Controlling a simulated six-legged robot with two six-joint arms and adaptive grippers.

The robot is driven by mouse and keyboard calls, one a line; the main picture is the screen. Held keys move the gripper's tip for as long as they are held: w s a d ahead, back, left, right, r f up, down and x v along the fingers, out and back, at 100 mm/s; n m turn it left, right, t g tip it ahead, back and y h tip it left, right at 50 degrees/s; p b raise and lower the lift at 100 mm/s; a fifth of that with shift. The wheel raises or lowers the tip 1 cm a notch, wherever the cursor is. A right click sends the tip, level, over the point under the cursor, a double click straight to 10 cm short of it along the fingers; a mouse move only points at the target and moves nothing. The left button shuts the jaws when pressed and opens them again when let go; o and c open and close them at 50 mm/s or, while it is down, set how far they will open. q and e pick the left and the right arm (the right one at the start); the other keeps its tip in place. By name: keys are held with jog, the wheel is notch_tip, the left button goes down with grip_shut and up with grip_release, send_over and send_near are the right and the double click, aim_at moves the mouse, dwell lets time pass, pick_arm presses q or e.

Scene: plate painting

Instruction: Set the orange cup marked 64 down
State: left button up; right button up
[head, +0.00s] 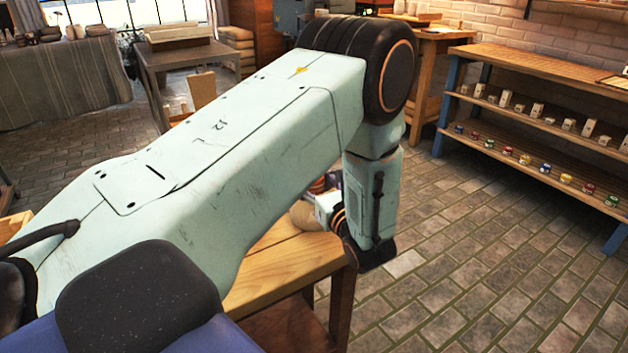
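My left arm fills the middle of the head view, reaching in from the left and bending down over a wooden table (290,265). The fingers of my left gripper do not show; they are hidden behind the arm's own links. The orange cup marked 64 cannot be made out. A small reddish-brown thing (318,186) peeks out behind the arm, too covered to identify. My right gripper is out of view.
A rounded beige thing (305,216) sits on the table beside my wrist, partly hidden. A wooden rack (540,110) at right holds small pale blocks and coloured pots. A grey table (190,55) stands behind. The brick floor (470,270) at right is clear.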

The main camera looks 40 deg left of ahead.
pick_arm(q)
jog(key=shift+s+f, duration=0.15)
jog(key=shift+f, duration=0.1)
